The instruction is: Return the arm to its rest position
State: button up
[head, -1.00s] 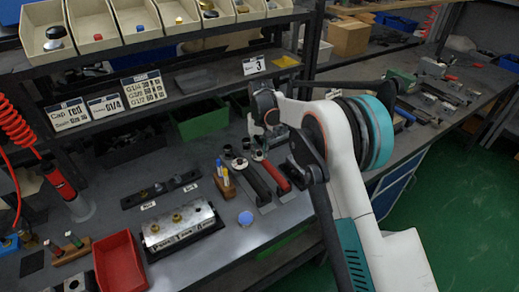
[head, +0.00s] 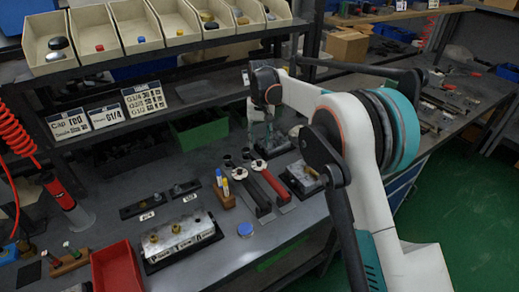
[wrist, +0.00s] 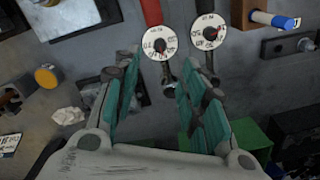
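My arm (head: 352,125) reaches in from the right in the head view. My gripper (head: 268,135) hangs from its end above the far part of the bench, in front of the shelf. In the wrist view my gripper (wrist: 163,75) shows two teal-padded fingers spread apart with nothing held between them. Two round white dials (wrist: 162,43) on tools lie beyond the fingertips, apart from them as far as I can tell. The silver valve block (head: 182,235) stands on the bench, left of my arm.
A red bin (head: 117,268) stands at the front left. A pen holder (head: 223,191) and two long-handled tools (head: 272,187) lie near the block. The shelf with cream bins (head: 138,30) rises behind. A green bin (head: 200,130) sits under it. Green floor (head: 455,185) is open at right.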

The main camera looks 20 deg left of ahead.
notch_tip(320, 180, up, 2)
jog(key=shift+r, duration=0.1)
dwell(0.4)
